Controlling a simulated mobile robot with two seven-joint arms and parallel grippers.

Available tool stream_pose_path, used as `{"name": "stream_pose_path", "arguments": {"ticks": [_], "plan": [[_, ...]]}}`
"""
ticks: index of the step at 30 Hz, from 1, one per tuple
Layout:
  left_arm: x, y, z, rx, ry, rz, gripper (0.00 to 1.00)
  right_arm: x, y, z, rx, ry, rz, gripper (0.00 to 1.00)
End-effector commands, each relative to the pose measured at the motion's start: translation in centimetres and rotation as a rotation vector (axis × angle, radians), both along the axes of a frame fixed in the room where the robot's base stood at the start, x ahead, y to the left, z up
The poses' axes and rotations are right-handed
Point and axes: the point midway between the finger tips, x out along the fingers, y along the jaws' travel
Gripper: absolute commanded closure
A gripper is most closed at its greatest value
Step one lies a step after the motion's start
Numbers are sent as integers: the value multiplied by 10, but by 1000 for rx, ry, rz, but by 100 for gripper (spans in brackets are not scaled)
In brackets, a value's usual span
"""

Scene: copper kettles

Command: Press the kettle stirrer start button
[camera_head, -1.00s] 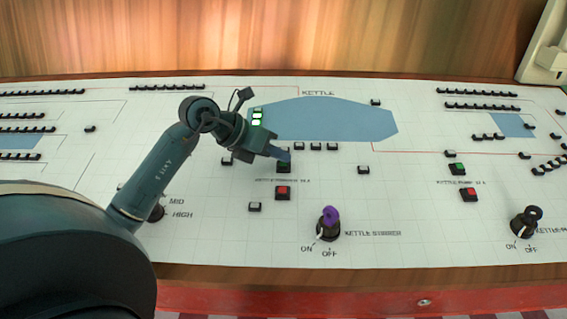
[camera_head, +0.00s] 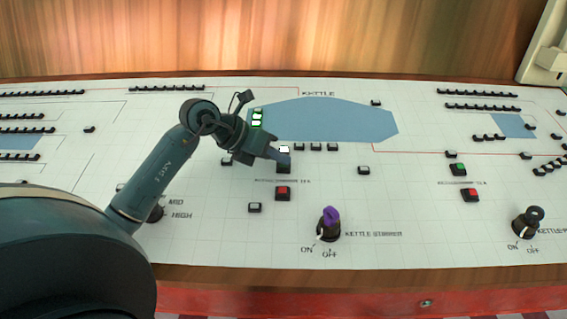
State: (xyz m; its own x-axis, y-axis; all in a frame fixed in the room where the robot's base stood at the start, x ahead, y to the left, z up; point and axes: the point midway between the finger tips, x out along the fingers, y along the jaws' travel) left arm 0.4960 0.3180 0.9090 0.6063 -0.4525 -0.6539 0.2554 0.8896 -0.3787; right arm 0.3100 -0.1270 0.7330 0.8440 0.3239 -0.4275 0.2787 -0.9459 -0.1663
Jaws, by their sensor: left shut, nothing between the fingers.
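The control panel (camera_head: 330,180) is a white gridded slope with a blue kettle shape drawn on it. My left gripper (camera_head: 285,158) is shut and empty, its tip over the black-based button (camera_head: 284,169) left of the panel's middle. The fingertips hide most of that button's top, and I cannot tell whether they touch it. A red button (camera_head: 283,192) sits just below it, uncovered. The purple-topped knob labelled kettle stirrer (camera_head: 329,222) stands lower right, with on and off marks beneath it. My right gripper is not in view.
A second green button (camera_head: 458,169) and red button (camera_head: 470,195) sit at the right, above a black knob (camera_head: 527,221). Small black switches (camera_head: 363,170) are spread over the panel. A wooden edge (camera_head: 350,279) runs along the front.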

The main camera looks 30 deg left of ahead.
Motion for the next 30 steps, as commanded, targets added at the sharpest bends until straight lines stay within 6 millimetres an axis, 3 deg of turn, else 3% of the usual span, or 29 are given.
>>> {"name": "stream_pose_path", "arguments": {"ticks": [9,21,30], "plan": [[-3,-2,14,1,0,-1,100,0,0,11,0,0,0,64],[-3,-2,17,0,0,0,100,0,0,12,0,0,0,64],[-7,-4,43,2,0,-1,100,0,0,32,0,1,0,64]]}}
